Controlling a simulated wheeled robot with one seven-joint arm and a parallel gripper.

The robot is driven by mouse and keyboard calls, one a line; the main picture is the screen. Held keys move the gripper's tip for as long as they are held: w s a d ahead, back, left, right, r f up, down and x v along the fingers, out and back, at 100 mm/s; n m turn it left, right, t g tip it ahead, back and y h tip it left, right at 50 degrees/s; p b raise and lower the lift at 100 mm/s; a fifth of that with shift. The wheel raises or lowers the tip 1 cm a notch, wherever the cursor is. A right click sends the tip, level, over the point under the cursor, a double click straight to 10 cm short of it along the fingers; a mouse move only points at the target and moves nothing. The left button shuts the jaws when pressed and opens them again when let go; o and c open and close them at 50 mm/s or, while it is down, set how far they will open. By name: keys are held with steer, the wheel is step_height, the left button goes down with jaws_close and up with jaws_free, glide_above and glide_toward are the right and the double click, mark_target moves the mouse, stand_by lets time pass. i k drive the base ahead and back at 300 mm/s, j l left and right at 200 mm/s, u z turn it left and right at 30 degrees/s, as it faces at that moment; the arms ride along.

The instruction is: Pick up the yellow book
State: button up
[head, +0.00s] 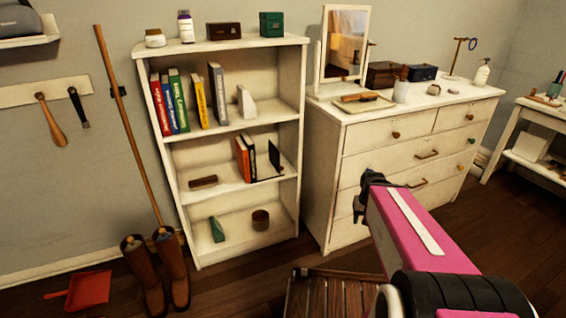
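The yellow book (201,101) stands upright on the top shelf of the white bookcase (247,193). It is between a green book (179,99) on its left and a taller grey-brown book (217,93) on its right. My gripper (364,196) is dark and sits at the far end of my pink arm, in front of the dresser's lower left part. It is well to the right of the yellow book and lower in the picture, apart from it. Its fingers are small and dark, and I cannot tell whether they are open.
A white dresser (349,165) with a mirror (345,45) stands right of the bookcase. Brown boots (174,268), a red dustpan (88,290) and a long stick (124,118) are at the left. A slatted wooden piece (322,297) is at the bottom.

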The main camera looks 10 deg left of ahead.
mark_target(196, 83)
steer(key=u, duration=1.5)
